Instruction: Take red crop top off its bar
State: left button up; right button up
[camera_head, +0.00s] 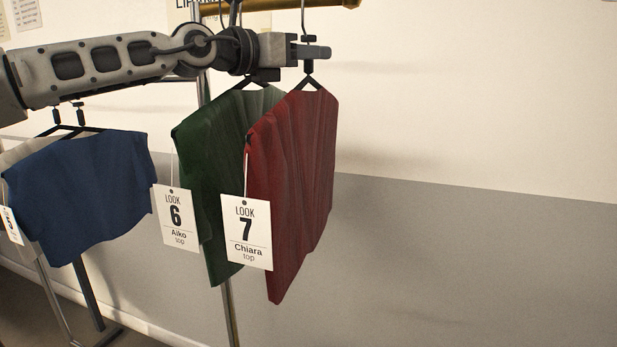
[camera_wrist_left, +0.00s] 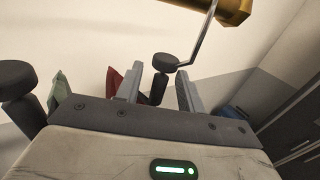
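The red crop top (camera_head: 305,165) hangs on a black hanger from the brass bar (camera_head: 275,5), with a "LOOK 7 Chiara top" tag on it. My left gripper (camera_head: 318,52) is level with the hanger's neck, just above the top's shoulders. In the left wrist view its two fingers (camera_wrist_left: 158,90) stand apart, with the hanger's dark knobbed stem (camera_wrist_left: 160,72) between them. A gap shows beside the stem. The metal hook rises toward the bar end (camera_wrist_left: 233,10). A bit of the red top also shows behind a finger (camera_wrist_left: 114,80). My right gripper is out of view.
A green top (camera_head: 210,150) with a "LOOK 6" tag hangs close against the red one's left side. A blue top (camera_head: 80,185) hangs further left, below my arm. Right of the red top, the space before the wall (camera_head: 480,120) is free.

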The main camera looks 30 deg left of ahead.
pick_arm(q)
jog(key=shift+w, duration=0.2)
grip_shut()
jog(key=shift+r, duration=0.2)
